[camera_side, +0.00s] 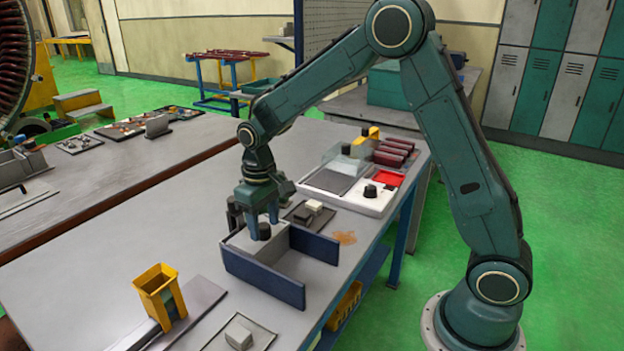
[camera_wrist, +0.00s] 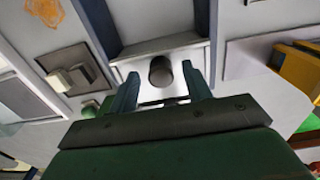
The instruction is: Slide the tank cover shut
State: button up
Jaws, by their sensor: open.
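The tank (camera_side: 262,282) is a dark blue, open-topped box on the bench below my gripper in the side view; one of its walls (camera_wrist: 97,28) shows in the wrist view. A light grey cover (camera_wrist: 178,45) with a dark round knob (camera_wrist: 160,71) lies at one end of the tank, leaving part of the inside exposed. The knob also shows in the side view (camera_side: 264,231). My gripper (camera_side: 263,220) is down at the knob, its fingers open. In the wrist view the fingers (camera_wrist: 162,84) stand apart on either side of the knob, with visible gaps.
A dark plate with pale blocks (camera_side: 309,212) sits close behind the tank. A white station (camera_side: 372,203) with a clear cover is farther back. A yellow holder (camera_side: 160,294) and a small tray with a grey block (camera_side: 238,337) stand in front.

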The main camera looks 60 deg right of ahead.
aim_at(266, 226)
jog(key=shift+w+r, duration=0.1)
jog(key=shift+r, duration=2.1)
jog(key=shift+s+r, duration=0.35)
jog(key=shift+r, duration=0.15)
jog(key=s+r+t, duration=0.2)
jog(key=s+r, duration=0.3)
jog(key=s, duration=0.8)
jog(key=s+r+t, duration=0.3)
jog(key=s+r, duration=0.3)
jog(key=s, duration=0.7)
jog(key=shift+d+t, duration=0.25)
jog(key=shift+t, duration=0.05)
